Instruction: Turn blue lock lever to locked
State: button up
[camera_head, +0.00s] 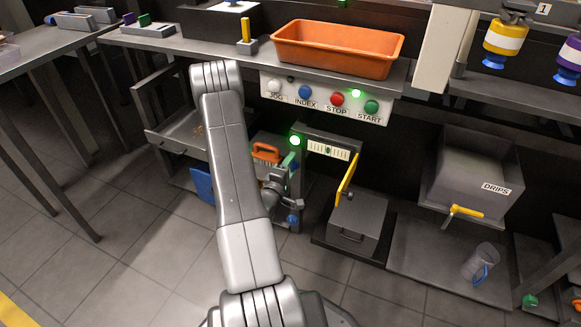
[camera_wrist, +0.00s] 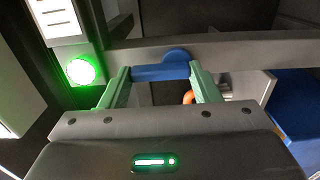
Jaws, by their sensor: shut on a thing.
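The blue lock lever (camera_wrist: 160,72) lies across the wrist view between the two green fingers of my gripper (camera_wrist: 160,75). It has a rounded blue hub at its upper right, against a grey bar (camera_wrist: 230,50). The fingers are shut on the lever from both sides. In the head view my gripper (camera_head: 289,162) is low under the counter, beside the post with the lit green lamp (camera_head: 295,140). My arm and wrist cover much of that spot, and I cannot make out the lever there.
The green lamp also glows in the wrist view (camera_wrist: 80,71). An orange handle (camera_head: 266,152) is left of my gripper. A yellow lever (camera_head: 346,180) and grey bin (camera_head: 357,222) are to the right. Above are a button panel (camera_head: 325,98) and an orange tray (camera_head: 338,62).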

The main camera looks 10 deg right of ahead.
dwell(0.4)
jog(key=o, duration=1)
jog(key=p+v, duration=0.3)
jog(key=v, duration=1.1)
jog(key=shift+w, duration=0.1)
jog(key=b+x, duration=0.3)
jog(key=x, duration=1)
jog(key=shift+w+d, duration=0.3)
jog(key=shift+s+a, duration=0.1)
